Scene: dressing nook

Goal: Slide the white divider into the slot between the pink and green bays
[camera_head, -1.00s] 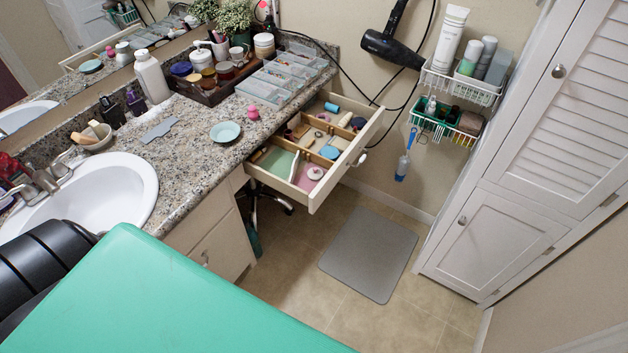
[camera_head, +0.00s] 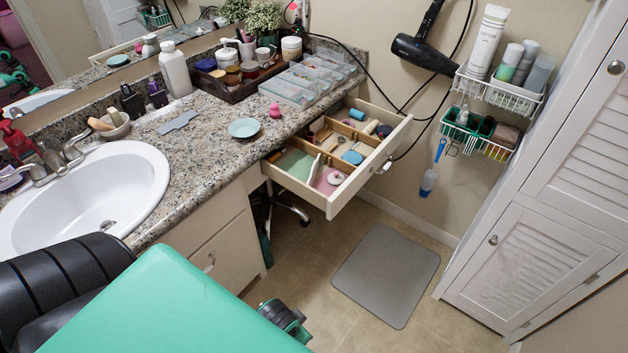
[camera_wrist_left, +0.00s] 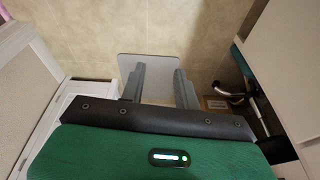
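The open drawer (camera_head: 327,204) under the counter has wooden partitions. In its front part, a green bay (camera_head: 295,164) lies on the left and a pink bay (camera_head: 324,183) on the right. The white divider (camera_head: 315,168) leans between these two bays; I cannot tell whether its lower edge is in the slot. A round pale item (camera_head: 335,178) sits in the pink bay. In the left wrist view my left gripper (camera_wrist_left: 160,84) is open and empty, pointing down toward the floor, away from the drawer. My right gripper is not in view.
The counter (camera_head: 213,160) holds a pale blue dish (camera_head: 244,127), a pink item (camera_head: 275,111) and clear boxes (camera_head: 288,91). A sink (camera_head: 90,195) is at left. The grey mat (camera_head: 387,275) lies on clear floor. A white cabinet (camera_head: 520,265) stands at right.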

